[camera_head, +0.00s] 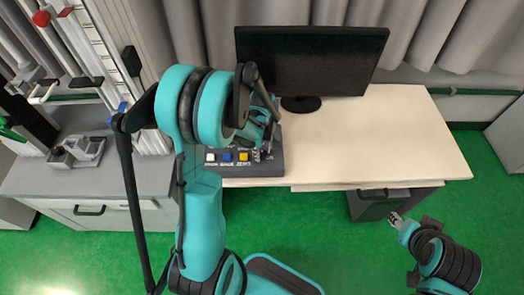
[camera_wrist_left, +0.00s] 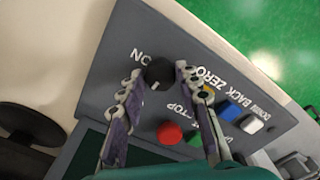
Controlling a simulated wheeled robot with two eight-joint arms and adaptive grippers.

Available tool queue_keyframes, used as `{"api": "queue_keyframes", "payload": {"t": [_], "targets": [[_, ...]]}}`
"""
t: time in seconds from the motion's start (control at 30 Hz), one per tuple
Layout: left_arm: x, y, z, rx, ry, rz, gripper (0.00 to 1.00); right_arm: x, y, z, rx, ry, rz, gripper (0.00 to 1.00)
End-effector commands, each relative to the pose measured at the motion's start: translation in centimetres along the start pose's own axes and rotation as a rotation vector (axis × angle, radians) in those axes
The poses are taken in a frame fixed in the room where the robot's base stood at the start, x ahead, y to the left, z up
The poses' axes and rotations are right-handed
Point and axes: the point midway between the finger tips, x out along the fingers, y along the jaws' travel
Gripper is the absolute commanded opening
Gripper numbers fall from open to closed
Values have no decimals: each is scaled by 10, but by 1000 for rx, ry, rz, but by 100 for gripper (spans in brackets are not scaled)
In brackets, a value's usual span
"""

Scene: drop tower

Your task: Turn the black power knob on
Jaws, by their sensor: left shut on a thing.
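The black power knob (camera_wrist_left: 158,73) stands on the grey control panel (camera_wrist_left: 112,72), with the label ON printed beside it in the left wrist view. My left gripper (camera_wrist_left: 157,76) has one finger on either side of the knob and is shut on it. In the head view the left gripper (camera_head: 264,148) is over the right end of the panel (camera_head: 235,171), and I cannot make out the knob there behind the arm. My right gripper (camera_head: 397,218) is out over the floor, away from the panel. Its fingers are too small to judge.
A red button (camera_wrist_left: 169,132), a blue button (camera_wrist_left: 229,110) and a white button (camera_wrist_left: 252,123) sit near the left gripper's fingers. A monitor (camera_head: 310,62) stands behind the panel on the pale desk (camera_head: 390,130). The drop tower (camera_head: 95,50) is at left. The desk's right side is clear.

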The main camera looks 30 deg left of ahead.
Motion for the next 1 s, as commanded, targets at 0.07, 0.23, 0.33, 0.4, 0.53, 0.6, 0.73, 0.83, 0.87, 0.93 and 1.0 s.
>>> {"api": "queue_keyframes", "payload": {"t": [0.07, 0.23, 0.33, 0.4, 0.53, 0.6, 0.73, 0.83, 0.87, 0.93, 1.0], "targets": [[0, 0, 0, 13, 0, 0, 4, 0, 0, 0, 0, 0, 0, 40], [1, 0, 0, 76, 0, 0, 4, 2, 0, 2, 0, 0, 0, 40], [1, 0, 0, 139, 0, 0, 4, 4, 0, 2, 0, 0, 0, 40], [1, 0, 0, 194, 0, 0, 4, 5, 0, 3, 0, 0, 0, 40], [1, 0, 0, 311, 0, 0, 4, 7, 0, 5, 0, 0, 0, 40], [1, 0, 0, 378, 0, 0, 4, 8, 0, 6, 0, 0, 0, 40], [1, 0, 0, 502, 0, 0, 4, 10, 0, 7, 0, 0, 0, 40], [1, 0, 0, 597, 0, 0, 4, 11, 0, 8, 0, 0, 0, 40], [1, 0, 0, 625, 0, 0, 4, 12, 0, 8, 0, 0, 0, 40], [1, 0, 0, 692, 0, 0, 4, 12, 0, 9, 0, 0, 0, 40], [1, 0, 0, 758, 0, 0, 4, 13, 0, 9, 0, 0, 0, 40]]}}
